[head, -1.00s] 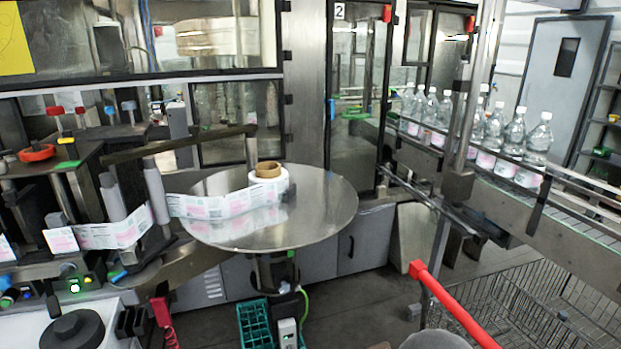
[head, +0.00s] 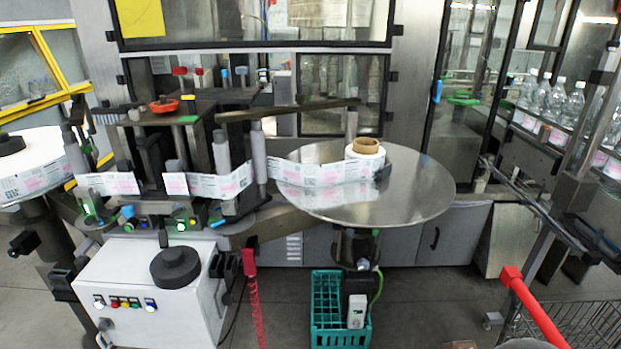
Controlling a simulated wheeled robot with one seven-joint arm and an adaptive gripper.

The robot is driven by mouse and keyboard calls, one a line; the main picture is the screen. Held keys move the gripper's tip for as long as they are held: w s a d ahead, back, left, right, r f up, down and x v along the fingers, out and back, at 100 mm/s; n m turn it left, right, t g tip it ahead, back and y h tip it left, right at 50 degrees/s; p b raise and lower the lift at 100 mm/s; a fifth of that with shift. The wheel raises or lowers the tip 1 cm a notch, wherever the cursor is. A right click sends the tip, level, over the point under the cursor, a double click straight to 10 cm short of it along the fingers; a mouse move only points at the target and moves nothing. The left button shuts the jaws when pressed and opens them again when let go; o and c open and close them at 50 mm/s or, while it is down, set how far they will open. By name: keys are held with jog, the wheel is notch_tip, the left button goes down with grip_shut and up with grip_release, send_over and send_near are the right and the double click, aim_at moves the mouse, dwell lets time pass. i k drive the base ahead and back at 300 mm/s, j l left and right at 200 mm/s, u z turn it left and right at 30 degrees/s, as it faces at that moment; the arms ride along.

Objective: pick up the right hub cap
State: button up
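A black round hub cap with a raised knob (head: 176,266) lies on top of the white control cabinet (head: 124,268) at the lower left of the head view. Another black cap (head: 11,144) sits on the white label reel (head: 30,165) at the far left. The steel disc (head: 415,195) right of centre carries a small label roll (head: 365,158) with a bare brown core and no cap on it. My gripper is not in view.
A teal crate (head: 327,325) stands on the floor below the disc. A red-handled wire cart (head: 535,305) is at the lower right. Bottles (head: 553,100) line the conveyor at the right.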

aim_at(176, 267)
jog(key=u, duration=1.35)
jog(key=i+l, duration=0.15)
jog(key=i, duration=0.35)
jog(key=i+l, duration=0.1)
jog(key=i, duration=0.4)
jog(key=i+l+z, duration=0.1)
jog(key=i, duration=0.45)
